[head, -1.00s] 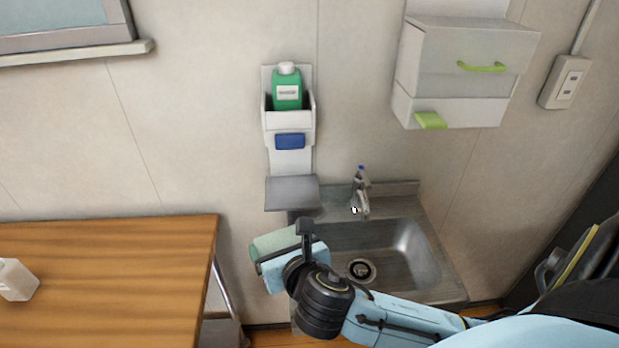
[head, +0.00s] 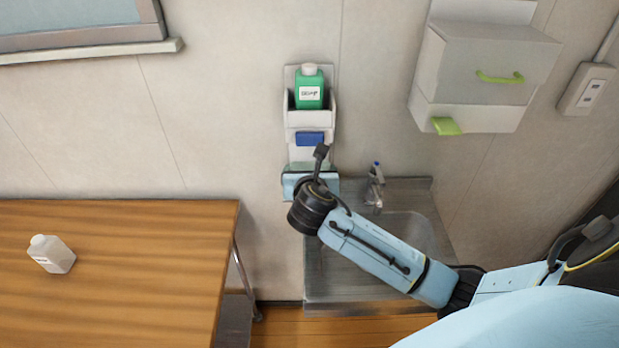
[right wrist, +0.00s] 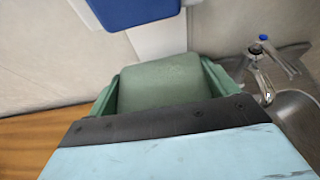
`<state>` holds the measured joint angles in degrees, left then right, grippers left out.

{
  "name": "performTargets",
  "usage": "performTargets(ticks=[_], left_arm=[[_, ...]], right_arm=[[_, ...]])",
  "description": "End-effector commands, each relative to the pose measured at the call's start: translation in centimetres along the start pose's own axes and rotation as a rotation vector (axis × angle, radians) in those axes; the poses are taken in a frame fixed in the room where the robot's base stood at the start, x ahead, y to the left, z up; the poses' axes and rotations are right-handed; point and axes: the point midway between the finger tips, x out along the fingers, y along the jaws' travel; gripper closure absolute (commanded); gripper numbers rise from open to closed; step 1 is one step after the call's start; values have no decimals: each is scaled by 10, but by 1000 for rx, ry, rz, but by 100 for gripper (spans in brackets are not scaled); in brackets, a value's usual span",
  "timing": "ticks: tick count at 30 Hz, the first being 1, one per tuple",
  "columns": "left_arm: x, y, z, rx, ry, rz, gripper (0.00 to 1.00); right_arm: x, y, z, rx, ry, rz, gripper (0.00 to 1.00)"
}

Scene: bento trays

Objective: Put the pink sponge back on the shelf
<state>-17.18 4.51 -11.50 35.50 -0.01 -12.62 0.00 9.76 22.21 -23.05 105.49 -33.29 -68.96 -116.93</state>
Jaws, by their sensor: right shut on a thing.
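No pink sponge shows in any view. My right gripper (head: 311,172) is shut on a pale green, sponge-like block (right wrist: 160,85), which sits between its two green fingers in the right wrist view. In the head view the gripper is in front of the lower part of the white wall holder (head: 308,153), below its blue part (head: 310,138). The grey shelf at the foot of that holder is hidden behind the gripper. I cannot tell whether the block touches it. My left gripper is not in view.
A green bottle (head: 310,95) stands in the wall holder. The sink (head: 405,235) and tap (head: 376,190) are to the right. A wooden table (head: 130,290) with a white bottle (head: 52,254) is at left. A white cabinet (head: 480,75) hangs at upper right.

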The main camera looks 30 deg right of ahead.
Motion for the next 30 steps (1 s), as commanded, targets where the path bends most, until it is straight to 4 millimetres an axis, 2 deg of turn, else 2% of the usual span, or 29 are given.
performTargets(ticks=[3,7,9,16,22,30], left_arm=[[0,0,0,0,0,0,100],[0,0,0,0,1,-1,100],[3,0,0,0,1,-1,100],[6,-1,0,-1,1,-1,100],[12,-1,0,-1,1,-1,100],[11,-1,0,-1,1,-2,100]], right_arm=[[26,0,12,0,-1,-2,39],[49,0,20,1,0,-2,39],[51,0,3,-2,5,0,39],[59,0,-15,-2,2,0,39],[70,0,-43,-2,4,0,39],[75,0,-45,-1,0,2,39]])
